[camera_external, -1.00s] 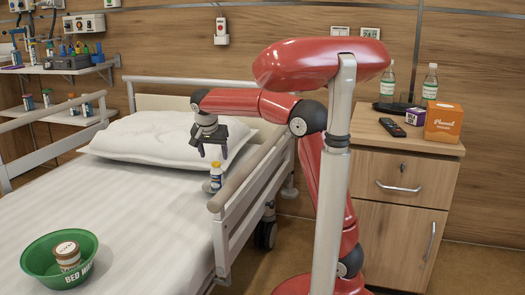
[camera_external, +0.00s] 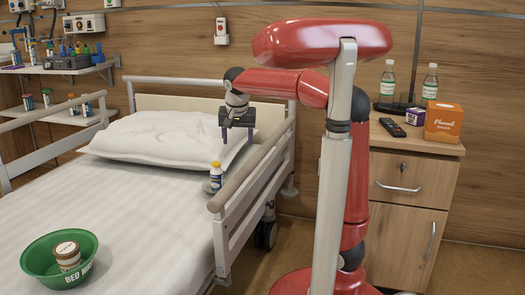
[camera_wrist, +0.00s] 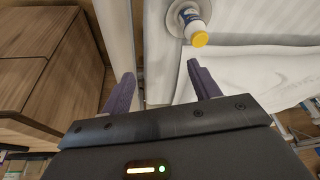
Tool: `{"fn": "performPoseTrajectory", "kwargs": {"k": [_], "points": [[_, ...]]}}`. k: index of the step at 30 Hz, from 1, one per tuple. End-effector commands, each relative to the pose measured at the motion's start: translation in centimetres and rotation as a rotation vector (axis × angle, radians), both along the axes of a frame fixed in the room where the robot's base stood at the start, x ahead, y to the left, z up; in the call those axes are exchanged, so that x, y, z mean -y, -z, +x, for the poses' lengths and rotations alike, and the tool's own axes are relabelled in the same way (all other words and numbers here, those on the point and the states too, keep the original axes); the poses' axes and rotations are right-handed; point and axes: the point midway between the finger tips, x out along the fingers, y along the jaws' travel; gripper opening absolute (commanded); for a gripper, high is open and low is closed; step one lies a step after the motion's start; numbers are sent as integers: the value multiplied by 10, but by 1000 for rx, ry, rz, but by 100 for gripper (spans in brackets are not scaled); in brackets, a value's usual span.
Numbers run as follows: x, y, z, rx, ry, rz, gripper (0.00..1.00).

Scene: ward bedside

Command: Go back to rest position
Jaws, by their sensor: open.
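My gripper (camera_external: 237,136) is open and empty, pointing down above the right side of the bed near the rail. In the wrist view its two purple fingers (camera_wrist: 160,88) are spread with nothing between them. A small white and blue bottle with a yellow cap (camera_external: 216,176) stands upright on the bed below my gripper, on what looks like a small round dish (camera_wrist: 178,14). The bottle also shows at the top of the wrist view (camera_wrist: 195,28), apart from the fingers.
The bed rail (camera_external: 250,165) runs close beneath my gripper. The bedside cabinet (camera_external: 408,205) at right carries bottles, a remote (camera_external: 392,127) and an orange box (camera_external: 443,122). A pillow (camera_external: 160,140) lies at the bed's head.

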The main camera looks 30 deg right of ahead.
Motion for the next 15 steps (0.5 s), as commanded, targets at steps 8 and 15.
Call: {"fn": "performPoseTrajectory", "kwargs": {"k": [8, 15], "points": [[92, 3, -114, 60, -271, 20, 61], [116, 38, -181, 128, -421, -47, 61]]}}
